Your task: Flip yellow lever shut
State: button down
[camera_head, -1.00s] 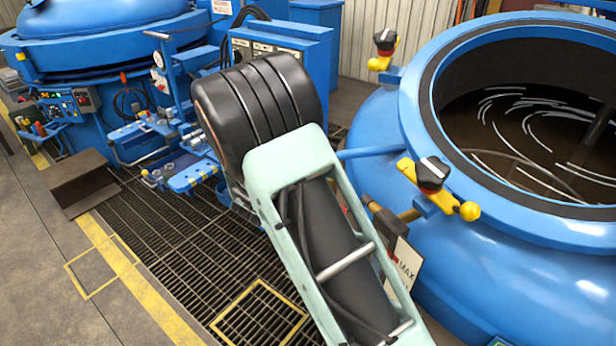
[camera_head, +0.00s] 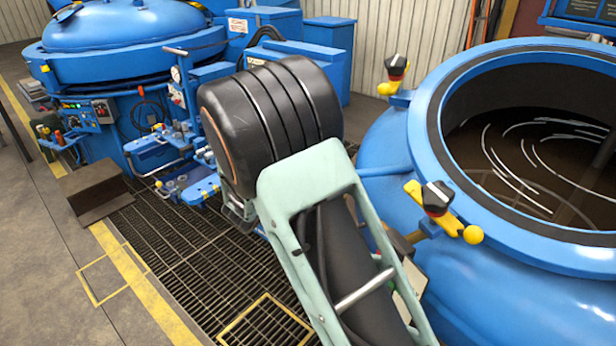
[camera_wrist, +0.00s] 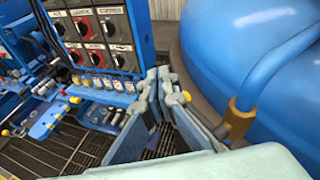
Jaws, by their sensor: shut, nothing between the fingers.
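Two yellow levers show in the head view on the rim of the open blue vessel. The near yellow lever (camera_head: 442,211) has a black, white and red knob and a yellow ball at its right end. The far yellow lever (camera_head: 389,87) is at the rim's back left. In the head view my arm covers where my gripper is. In the wrist view my gripper (camera_wrist: 162,75) is shut and empty, its grey-green fingers pointing away between a control panel and a blue rounded vessel. Neither rim lever can be made out clearly in the wrist view.
The open blue vessel (camera_head: 400,155) holds dark swirling liquid. A control panel (camera_wrist: 93,35) with red and black knobs stands left of my gripper. A brass-coloured fitting (camera_wrist: 238,119) on a blue pipe is close on the right. The grating (camera_head: 175,245) has bare floor at left.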

jog(key=s+a+r, duration=0.2)
jog(key=a+r, duration=0.1)
jog(key=r, duration=0.3)
jog(key=shift+s+a, duration=0.15)
jog(key=shift+s, duration=0.05)
